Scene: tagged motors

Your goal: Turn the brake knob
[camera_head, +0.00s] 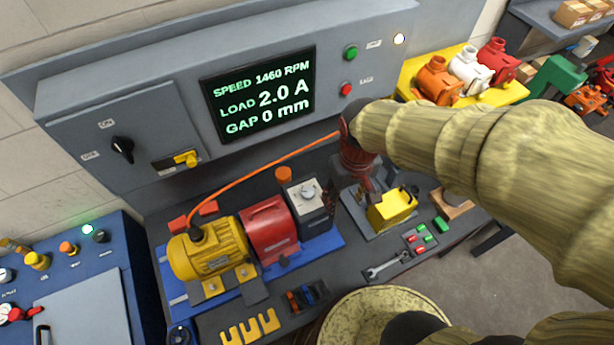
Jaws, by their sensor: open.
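A box with a pale top (303,193) stands at the right end of the motor row, and a round grey knob (308,191) sits on its top. I take this as the brake knob; its label is too small to read. My gripper (366,192) is dark red and hangs to the right of the box, apart from the knob. It is open and points down beside a yellow block (392,209). My arm hides part of the bench behind it.
A yellow motor (209,250) and a red guard (269,228) stand left of the box, with an orange cable above. The display (260,93) reads 1460 RPM, 2.0 A and 0 mm. A black selector (122,148) is on the panel. A wrench (386,265) lies in front.

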